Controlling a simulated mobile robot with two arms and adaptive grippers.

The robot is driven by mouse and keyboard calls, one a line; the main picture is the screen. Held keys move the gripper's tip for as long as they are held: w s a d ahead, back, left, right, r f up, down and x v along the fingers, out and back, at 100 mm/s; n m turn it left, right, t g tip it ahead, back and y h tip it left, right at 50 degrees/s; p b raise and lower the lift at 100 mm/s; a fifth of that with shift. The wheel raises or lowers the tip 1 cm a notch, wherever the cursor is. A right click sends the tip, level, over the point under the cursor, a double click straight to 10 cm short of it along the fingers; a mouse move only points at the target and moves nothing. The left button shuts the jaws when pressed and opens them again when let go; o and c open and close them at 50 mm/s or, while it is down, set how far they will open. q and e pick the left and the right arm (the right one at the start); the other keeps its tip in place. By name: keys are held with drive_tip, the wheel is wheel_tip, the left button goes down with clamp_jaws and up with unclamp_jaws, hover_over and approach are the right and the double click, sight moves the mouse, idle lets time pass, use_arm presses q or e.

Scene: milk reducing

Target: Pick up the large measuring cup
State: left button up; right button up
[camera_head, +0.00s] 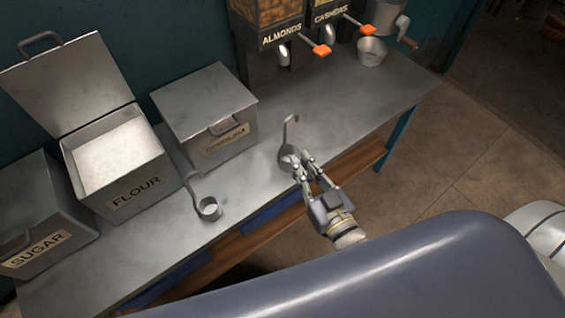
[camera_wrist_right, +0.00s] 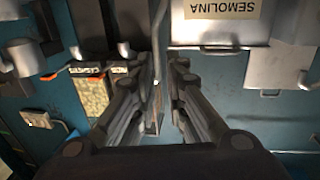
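A grey metal measuring cup (camera_head: 286,156) with a tall handle hooked at the top stands on the steel table, near its front edge. My right gripper (camera_head: 303,164) is at this cup from the front. Its fingers look apart. In the right wrist view the thin upright handle (camera_wrist_right: 158,55) shows between the two fingers (camera_wrist_right: 165,70), closer to the left one; contact is unclear. The fingers partly hide the cup's near side. A second measuring cup (camera_head: 208,209) with a long handle stands farther left. My left gripper is not in view.
The open flour bin (camera_head: 130,195), the sugar bin (camera_head: 45,225) and the closed semolina bin (camera_head: 205,105) stand along the table. Nut dispensers (camera_head: 268,50) and a small metal cup (camera_head: 371,53) are at the back right. The table (camera_head: 345,110) is clear right of the gripper.

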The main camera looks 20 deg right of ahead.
sight(286, 131)
drive_tip(key=w, duration=0.2)
drive_tip(key=w+r, duration=0.1)
drive_tip(key=w, duration=0.2)
drive_tip(key=shift+a+r+p, duration=0.15)
drive_tip(key=shift+r+p, duration=0.05)
drive_tip(key=shift+p, duration=0.2)
drive_tip(key=shift+w+a, duration=0.15)
drive_tip(key=shift+w, duration=0.25)
drive_tip(key=w+p, duration=0.1)
drive_tip(key=w, duration=0.3)
drive_tip(key=shift+w+a, duration=0.15)
drive_tip(key=shift+a, duration=0.05)
drive_tip(key=shift+w, duration=0.25)
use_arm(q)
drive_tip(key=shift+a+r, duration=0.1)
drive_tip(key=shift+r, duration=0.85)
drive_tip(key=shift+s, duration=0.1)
use_arm(e)
drive_tip(key=shift+c, duration=0.4)
